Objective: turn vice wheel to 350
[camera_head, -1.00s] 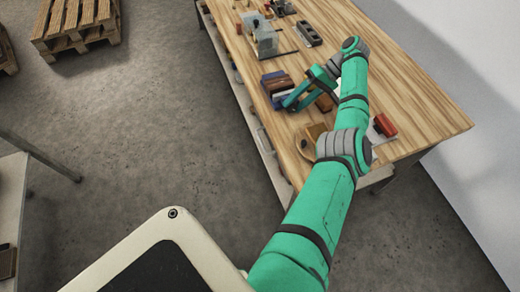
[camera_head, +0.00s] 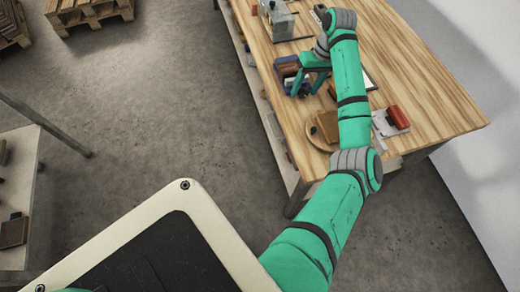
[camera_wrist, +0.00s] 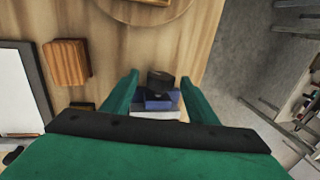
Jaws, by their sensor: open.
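I cannot make out a vice wheel for certain in either view. My gripper (camera_head: 308,88) is at the left edge of the wooden bench, its fingers pointing down. In the wrist view my gripper (camera_wrist: 160,77) has its two green fingers apart with nothing clasped. A blue object (camera_wrist: 158,101) with a dark block on it shows between and below the fingers; whether they touch it I cannot tell. In the head view a blue holder (camera_head: 284,69) with brown pieces lies beside my gripper, partly hidden by it. A grey device (camera_head: 276,20) stands farther back on the bench.
A round wooden board (camera_head: 313,138) with a brown block lies nearer me. A brown wooden block (camera_wrist: 67,63) lies left in the wrist view. The bench's right side (camera_head: 425,80) is mostly bare.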

